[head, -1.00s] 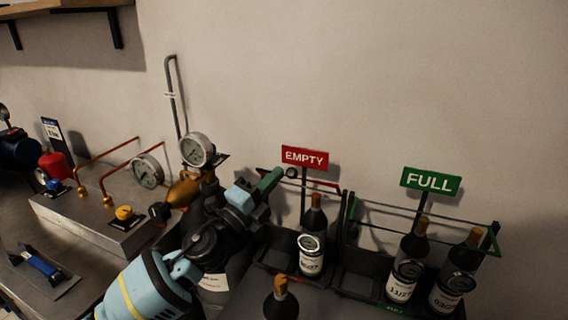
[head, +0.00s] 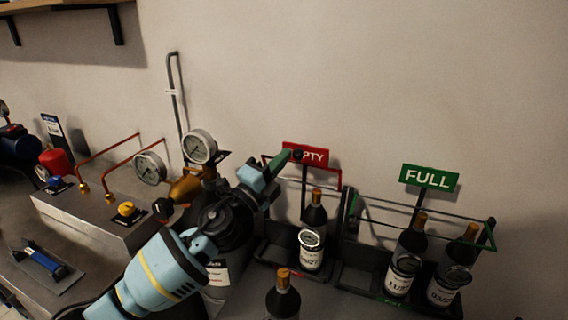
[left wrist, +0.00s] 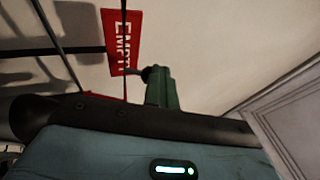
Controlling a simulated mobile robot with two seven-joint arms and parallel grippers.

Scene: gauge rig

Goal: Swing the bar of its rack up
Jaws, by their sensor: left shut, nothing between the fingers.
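My right gripper is not in view.
A dark bottle (head: 314,220) stands in the EMPTY rack, and another (head: 283,300) in front of it. The FULL rack with a green bar (head: 488,238) holds two bottles at the right.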

